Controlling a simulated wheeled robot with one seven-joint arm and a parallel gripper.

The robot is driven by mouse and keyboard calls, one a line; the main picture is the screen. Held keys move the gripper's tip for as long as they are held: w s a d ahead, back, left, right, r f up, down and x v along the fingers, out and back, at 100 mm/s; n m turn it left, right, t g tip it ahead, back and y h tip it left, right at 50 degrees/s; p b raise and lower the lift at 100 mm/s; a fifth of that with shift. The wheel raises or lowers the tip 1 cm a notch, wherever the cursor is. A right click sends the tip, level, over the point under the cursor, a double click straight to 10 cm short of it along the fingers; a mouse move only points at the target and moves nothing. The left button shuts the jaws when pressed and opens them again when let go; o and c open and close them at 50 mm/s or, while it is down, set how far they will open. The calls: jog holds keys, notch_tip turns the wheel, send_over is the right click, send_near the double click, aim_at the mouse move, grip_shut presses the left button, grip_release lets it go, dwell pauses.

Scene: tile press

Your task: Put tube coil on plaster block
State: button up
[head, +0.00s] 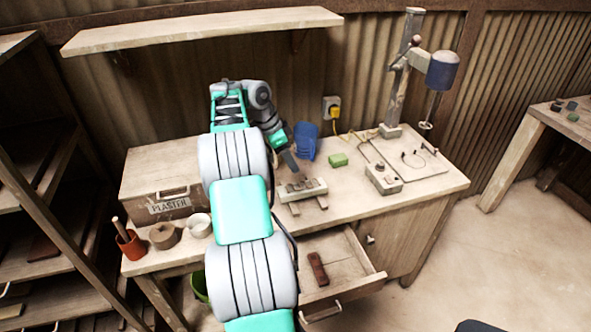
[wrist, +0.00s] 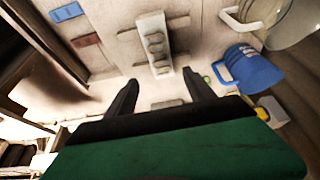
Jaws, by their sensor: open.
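A wooden box labelled PLASTER (head: 170,205) stands at the table's left end; I see no other thing clearly marked as a plaster block. A tan round roll (head: 165,236) and a pale ring-like piece (head: 200,226) lie in front of it. A thin dark loop (head: 412,159) lies on the press board at the right. I cannot tell which is the tube coil. My gripper (head: 291,166) is open above the table, by a pale block with several recesses (head: 303,189). In the wrist view, that block (wrist: 155,45) shows beyond my empty, parted fingers (wrist: 162,92).
A blue jug (head: 306,142) and a green block (head: 338,160) stand near my gripper. The drill-like stand (head: 398,75) rises at the back right. An open drawer (head: 345,268) holds a dark red bar (head: 318,268). A shelf (head: 205,32) hangs above.

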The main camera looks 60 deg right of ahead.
jog(key=w+a+r+n+t, duration=0.1)
jog(key=w+a+r+n, duration=0.25)
jog(key=a, duration=0.35)
jog(key=w+a+r+n+t+h, duration=0.1)
jog(key=w+a+r+n+t, duration=0.15)
jog(key=w+a+n, duration=0.35)
jog(key=w+a+r+n, duration=0.2)
jog(key=w+a+r, duration=0.1)
jog(key=a, duration=0.6)
jog(key=s+a+f+n+t+y, duration=0.1)
jog(key=s+a+n, duration=0.2)
jog(key=a, duration=0.7)
jog(key=s+a+f+n+t+y, duration=0.1)
jog(key=s+a+n, duration=0.2)
jog(key=a+n, duration=0.4)
jog(key=s+a+f+n+t+y, duration=0.2)
jog(key=a+n, duration=0.3)
jog(key=a, duration=1)
jog(key=shift+s+n, duration=0.35)
jog(key=shift+s, duration=0.1)
jog(key=shift+c, duration=0.5)
